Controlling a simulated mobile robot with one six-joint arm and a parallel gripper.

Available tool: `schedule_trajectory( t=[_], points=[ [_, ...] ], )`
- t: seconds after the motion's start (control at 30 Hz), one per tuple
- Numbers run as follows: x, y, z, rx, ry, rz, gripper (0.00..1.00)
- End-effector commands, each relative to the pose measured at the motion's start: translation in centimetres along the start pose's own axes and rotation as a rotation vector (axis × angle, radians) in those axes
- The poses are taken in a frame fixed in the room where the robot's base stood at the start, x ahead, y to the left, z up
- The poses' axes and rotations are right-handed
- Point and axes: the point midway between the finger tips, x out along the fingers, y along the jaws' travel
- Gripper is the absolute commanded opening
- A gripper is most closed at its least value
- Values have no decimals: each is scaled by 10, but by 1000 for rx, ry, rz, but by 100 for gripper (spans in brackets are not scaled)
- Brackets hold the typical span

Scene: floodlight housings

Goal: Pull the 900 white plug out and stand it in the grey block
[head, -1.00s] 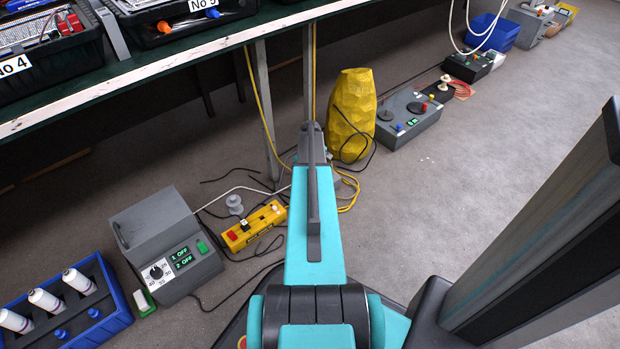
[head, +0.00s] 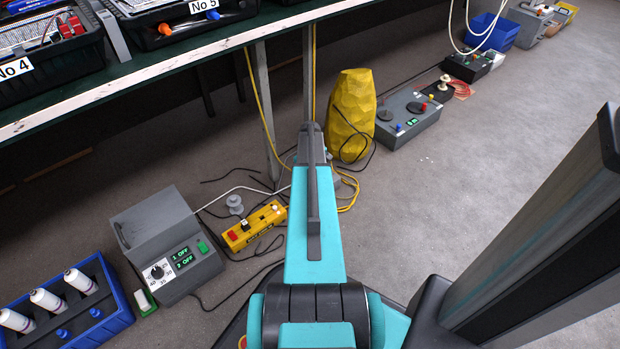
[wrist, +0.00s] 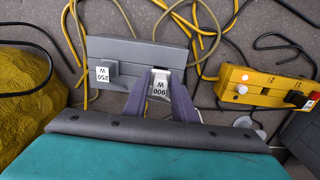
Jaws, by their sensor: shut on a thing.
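The white plug (wrist: 160,88), labelled 900 W, is between the two fingers of my gripper (wrist: 160,82) in the wrist view. My gripper is shut on it. The plug is over the front right part of the grey block (wrist: 135,48); I cannot tell whether it is seated in it or just above. In the head view my arm hides the gripper and the white plug.
A yellow socket strip (wrist: 255,85) lies right of the block, also in the head view (head: 255,228). A yellow sack-like object (head: 353,115) stands behind. Loose yellow and black cables lie around the block.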

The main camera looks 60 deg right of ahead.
Motion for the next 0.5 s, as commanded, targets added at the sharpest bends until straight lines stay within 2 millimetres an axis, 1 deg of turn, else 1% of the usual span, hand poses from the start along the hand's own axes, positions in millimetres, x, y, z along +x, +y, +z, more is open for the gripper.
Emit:
schedule_trajectory(
  t=[0.5],
  points=[
    [6, 0, 0, 0, 0, 0, 3]
  ],
)
